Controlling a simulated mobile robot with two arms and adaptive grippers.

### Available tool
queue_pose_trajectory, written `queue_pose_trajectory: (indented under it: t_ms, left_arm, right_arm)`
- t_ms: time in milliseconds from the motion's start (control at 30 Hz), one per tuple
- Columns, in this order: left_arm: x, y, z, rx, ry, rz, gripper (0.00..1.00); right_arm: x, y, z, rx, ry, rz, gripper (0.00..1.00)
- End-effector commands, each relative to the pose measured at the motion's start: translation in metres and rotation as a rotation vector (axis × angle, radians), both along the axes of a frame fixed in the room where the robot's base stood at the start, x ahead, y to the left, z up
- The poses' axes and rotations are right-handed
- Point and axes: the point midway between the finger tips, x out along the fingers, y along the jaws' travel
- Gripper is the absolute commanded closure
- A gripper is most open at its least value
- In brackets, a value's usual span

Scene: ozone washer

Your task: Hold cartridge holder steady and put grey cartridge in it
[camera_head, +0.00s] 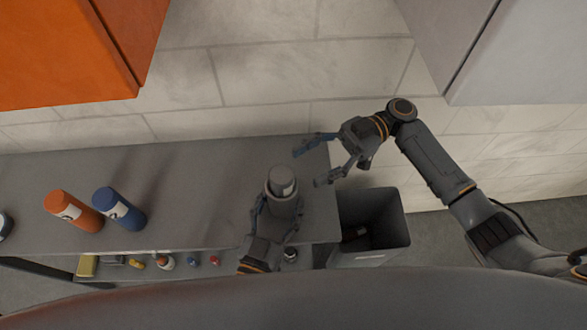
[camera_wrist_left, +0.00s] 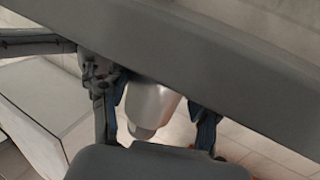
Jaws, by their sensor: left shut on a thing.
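The grey cartridge (camera_head: 282,179), with a white label, shows upright in the head view near the table's right end. Its lower part is hidden in the wider grey cartridge holder (camera_head: 286,207), so it appears to sit inside. My left gripper (camera_head: 268,210) reaches up from below and is shut on the holder. In the left wrist view the pale, tapered holder (camera_wrist_left: 152,102) lies between the blue-tipped fingers of the left gripper (camera_wrist_left: 158,112). My right gripper (camera_head: 317,164) is open and empty, above and to the right of the cartridge, apart from it.
Several small items line a lower shelf. Orange (camera_head: 60,55) and grey (camera_head: 520,55) cabinets hang above.

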Motion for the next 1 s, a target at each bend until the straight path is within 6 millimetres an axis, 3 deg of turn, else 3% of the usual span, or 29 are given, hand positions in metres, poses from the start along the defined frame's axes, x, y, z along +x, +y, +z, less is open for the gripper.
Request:
queue_pose_trajectory:
  t_ms: [467,500,600,1000]
  left_arm:
    - [0.0000,-0.0002,0.0000,0.000,0.000,-0.001,0.77]
    - [0.0000,-0.0002,0.0000,0.000,0.000,-0.001,0.36]
    - [0.0000,-0.0002,0.0000,0.000,0.000,0.000,0.16]
    - [-0.0029,0.0010,-0.0005,0.001,0.002,-0.001,0.14]
  right_arm:
    - [0.0035,-0.0073,0.0002,0.000,-0.001,0.000,0.39]
    - [0.0035,-0.0072,0.0002,0.000,-0.001,0.000,0.39]
    - [0.0035,-0.0071,0.0002,0.000,-0.001,0.000,0.39]
    - [0.0034,-0.0069,0.0002,0.000,-0.001,0.000,0.39]
